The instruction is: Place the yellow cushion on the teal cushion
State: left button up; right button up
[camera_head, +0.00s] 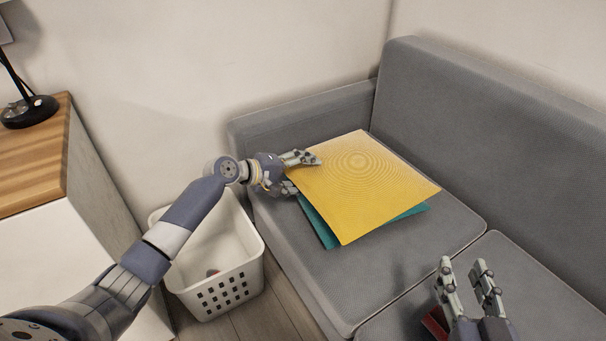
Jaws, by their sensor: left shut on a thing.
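The yellow cushion (365,190), square with fine ring lines, is above the teal cushion (326,231) on the grey sofa seat. Only the teal cushion's left corner and a strip along its front right edge show; the rest is hidden. I cannot tell whether the two cushions touch all over. My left gripper (302,174) is at the yellow cushion's left edge and shut on it, with one finger on top. My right gripper (464,266) is at the lower right over the sofa, its two fingers apart, with nothing between them.
The grey sofa (461,108) has an armrest and backrest behind the cushions. A white basket (256,262) stands on the floor left of the sofa, with a small thing inside. A cabinet with a wooden top (40,155) and a black lamp (29,111) is at the left. A red thing (434,325) is partly hidden by my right gripper.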

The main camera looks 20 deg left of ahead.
pick_arm(q)
jog(key=o, duration=1.3)
jog(key=shift+s, duration=0.1)
